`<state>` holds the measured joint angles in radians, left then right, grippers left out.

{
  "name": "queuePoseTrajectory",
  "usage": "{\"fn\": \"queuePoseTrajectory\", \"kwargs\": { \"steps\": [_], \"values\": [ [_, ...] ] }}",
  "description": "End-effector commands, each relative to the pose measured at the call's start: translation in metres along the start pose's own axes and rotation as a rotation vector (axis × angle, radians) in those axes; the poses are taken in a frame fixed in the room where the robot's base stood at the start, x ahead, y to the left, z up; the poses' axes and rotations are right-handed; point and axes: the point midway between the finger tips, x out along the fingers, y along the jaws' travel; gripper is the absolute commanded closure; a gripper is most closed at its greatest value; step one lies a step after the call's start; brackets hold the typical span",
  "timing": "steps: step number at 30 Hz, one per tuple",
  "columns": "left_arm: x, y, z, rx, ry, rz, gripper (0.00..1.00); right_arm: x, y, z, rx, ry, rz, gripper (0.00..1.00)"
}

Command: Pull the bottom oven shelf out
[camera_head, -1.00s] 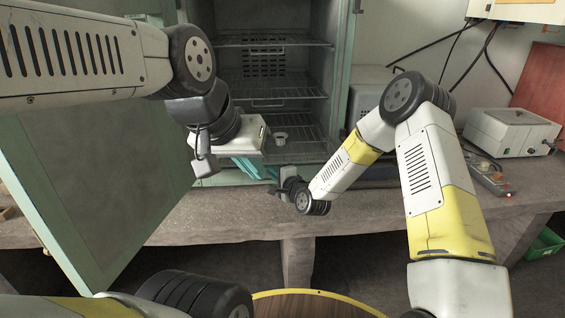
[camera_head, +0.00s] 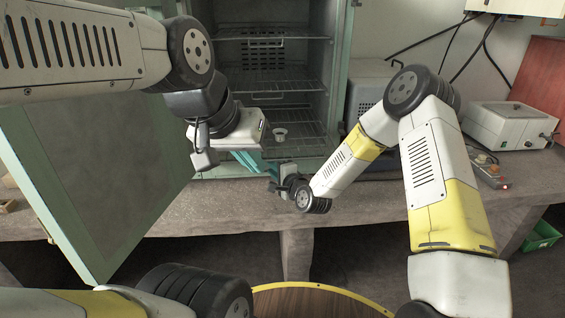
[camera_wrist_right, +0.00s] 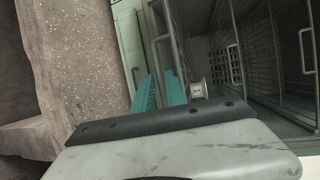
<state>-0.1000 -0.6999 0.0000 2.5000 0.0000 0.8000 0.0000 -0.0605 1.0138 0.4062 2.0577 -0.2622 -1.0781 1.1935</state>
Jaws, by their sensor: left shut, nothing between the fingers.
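The oven (camera_head: 344,75) stands open with several wire shelves. My left gripper (camera_head: 255,165) is shut and empty in front of the oven's lower opening. In the head view, the arms and wrists partly hide the bottom shelf and handle.
The green oven door (camera_head: 105,170) hangs open on the left. A middle shelf (camera_head: 270,82) and a top shelf (camera_head: 270,38) sit above. The concrete bench (camera_head: 220,210) is clear in front. A white box-shaped device (camera_head: 503,125) stands on the right.

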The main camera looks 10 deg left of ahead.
Motion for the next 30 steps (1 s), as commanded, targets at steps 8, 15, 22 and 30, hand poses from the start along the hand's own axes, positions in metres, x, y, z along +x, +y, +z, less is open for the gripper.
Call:
{"fn": "queuePoseTrajectory", "kwargs": {
  "steps": [8,15,22,30],
  "values": [
    [0.0,0.0,0.0,0.0,0.0,0.0,1.0,-0.017,0.0,-0.001,0.0,0.001,0.002,0.84],
    [0.0,0.0,0.0,0.0,0.0,0.0,1.0,-0.058,0.0,0.0,0.0,0.0,0.0,0.84],
    [0.0,0.0,0.0,0.0,0.0,0.0,1.0,-0.077,0.0,0.0,0.0,0.0,0.0,0.84],
    [0.0,0.0,0.0,0.0,0.0,0.0,1.0,-0.078,0.0,0.0,0.0,0.0,0.0,0.84]
  ]
}}
